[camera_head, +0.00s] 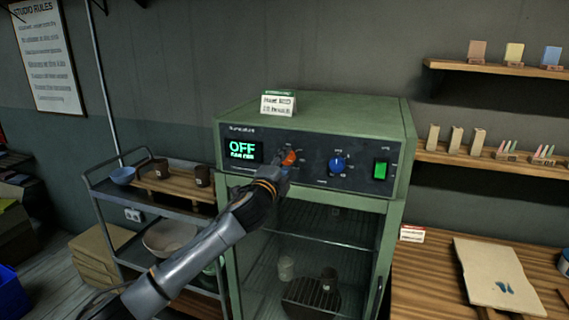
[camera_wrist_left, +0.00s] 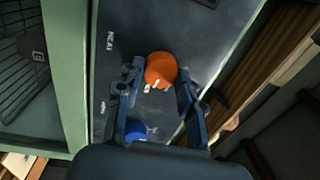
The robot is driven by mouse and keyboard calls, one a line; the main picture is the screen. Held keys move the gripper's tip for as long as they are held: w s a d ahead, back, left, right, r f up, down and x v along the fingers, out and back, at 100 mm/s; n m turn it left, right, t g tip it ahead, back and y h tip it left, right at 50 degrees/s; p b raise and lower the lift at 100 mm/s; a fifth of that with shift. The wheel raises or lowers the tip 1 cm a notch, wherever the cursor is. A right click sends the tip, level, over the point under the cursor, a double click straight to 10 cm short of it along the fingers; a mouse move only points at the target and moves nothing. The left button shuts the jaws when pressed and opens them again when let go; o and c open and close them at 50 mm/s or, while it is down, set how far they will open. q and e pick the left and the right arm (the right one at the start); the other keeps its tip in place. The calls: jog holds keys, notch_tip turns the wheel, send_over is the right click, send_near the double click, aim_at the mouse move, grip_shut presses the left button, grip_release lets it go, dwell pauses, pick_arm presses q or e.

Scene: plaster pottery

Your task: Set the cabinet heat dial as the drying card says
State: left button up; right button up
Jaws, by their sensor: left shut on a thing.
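The green drying cabinet (camera_head: 310,108) stands in the middle of the head view. Its dark panel has an orange dial (camera_head: 290,158), a blue dial (camera_head: 337,164) and a display (camera_head: 243,151) reading OFF above a smaller, blurred line. The drying card (camera_head: 278,103) stands on top; it seems to read "Heat MED" with a blurred "10 hours" line. My left gripper (camera_head: 280,172) is shut on the orange dial, which shows between its fingertips in the left wrist view (camera_wrist_left: 160,68). A label like HEAT is beside it there. The dial's exact pointer position is unclear. My right gripper is not in view.
A lit green switch (camera_head: 380,170) is at the panel's right end. The cabinet's glass door (camera_head: 320,235) is below. A cart (camera_head: 150,205) with bowls and cups stands left. A wooden table (camera_head: 430,275) with a board stands right. Wall shelves (camera_head: 480,163) hold small pieces.

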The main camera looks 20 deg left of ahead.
pick_arm(q)
jog(key=shift+f+m, duration=0.15)
jog(key=shift+m, duration=0.25)
jog(key=o, duration=1.2)
jog(key=shift+c, duration=0.2)
jog(key=shift+s, duration=0.15)
jog(key=s, duration=1.1)
jog(key=shift+s+a+f, duration=0.3)
jog(key=shift+s+f, duration=0.05)
jog(key=shift+f, duration=0.05)
